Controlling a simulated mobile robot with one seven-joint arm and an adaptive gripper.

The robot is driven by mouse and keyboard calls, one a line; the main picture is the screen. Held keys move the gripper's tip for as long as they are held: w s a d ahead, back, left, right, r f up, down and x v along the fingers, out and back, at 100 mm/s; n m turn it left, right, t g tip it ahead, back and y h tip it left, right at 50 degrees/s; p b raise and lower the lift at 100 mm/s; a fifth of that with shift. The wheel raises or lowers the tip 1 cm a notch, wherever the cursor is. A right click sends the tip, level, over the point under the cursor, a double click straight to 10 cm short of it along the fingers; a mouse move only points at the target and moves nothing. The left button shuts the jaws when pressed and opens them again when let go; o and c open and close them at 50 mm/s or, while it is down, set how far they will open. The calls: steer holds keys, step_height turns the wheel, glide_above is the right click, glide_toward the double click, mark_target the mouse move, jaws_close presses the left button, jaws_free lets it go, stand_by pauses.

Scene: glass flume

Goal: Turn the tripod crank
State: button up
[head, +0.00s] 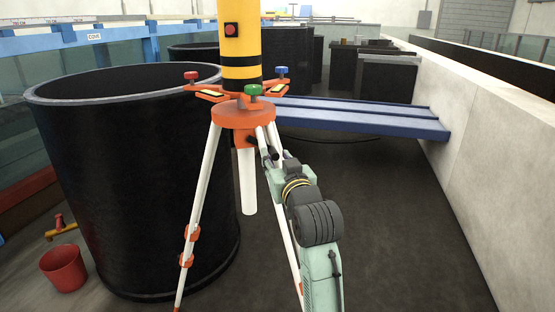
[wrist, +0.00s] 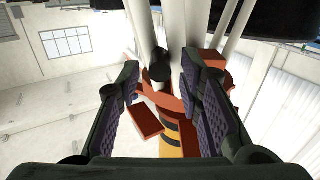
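The tripod (head: 243,118) stands with an orange head and white legs in the middle of the head view. A yellow and black column rises from it, with red, green and blue knobs around its plate. A small black part, apparently the crank (head: 252,140), sits on the side of the orange head. In the wrist view a dark round knob (wrist: 160,66) shows between the fingers, in front of a white leg. My gripper (head: 268,157) is close to the tripod head. In the wrist view my gripper (wrist: 160,80) is open, with a finger either side of the knob; contact is unclear.
A large black tank (head: 130,170) stands close on the left, with a red bucket (head: 63,267) beside it. A blue beam (head: 350,118) crosses behind the tripod. A pale wall (head: 470,140) runs along the right. Dark floor right of my arm is clear.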

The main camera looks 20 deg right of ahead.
jaws_close()
stand_by(0.6)
